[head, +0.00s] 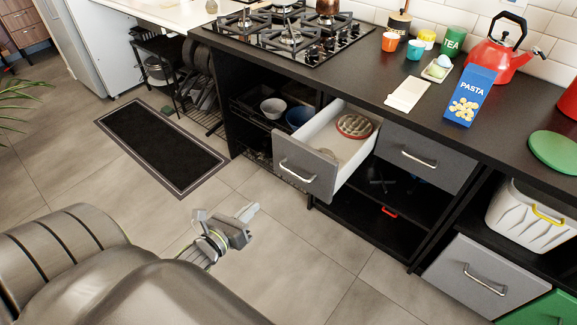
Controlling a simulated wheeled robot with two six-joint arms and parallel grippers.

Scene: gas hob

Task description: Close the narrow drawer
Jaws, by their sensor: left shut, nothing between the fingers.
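The drawer (306,172) under the counter is pulled out. It has a grey front with a pale bar handle (297,171) and white inner walls. A round red and patterned item (355,126) lies inside it toward the back. My left gripper (252,211) is shut and empty, over the floor in front of the drawer, to the lower left of its front. It appears apart from the drawer front and handle. My right gripper is not in view.
A closed grey drawer (424,158) is to the right of the open one, above an open shelf. The black counter (370,88) above carries a gas hob (290,37), a pasta box (470,95) and a red kettle (497,50). A dark mat (160,148) lies on the otherwise clear floor.

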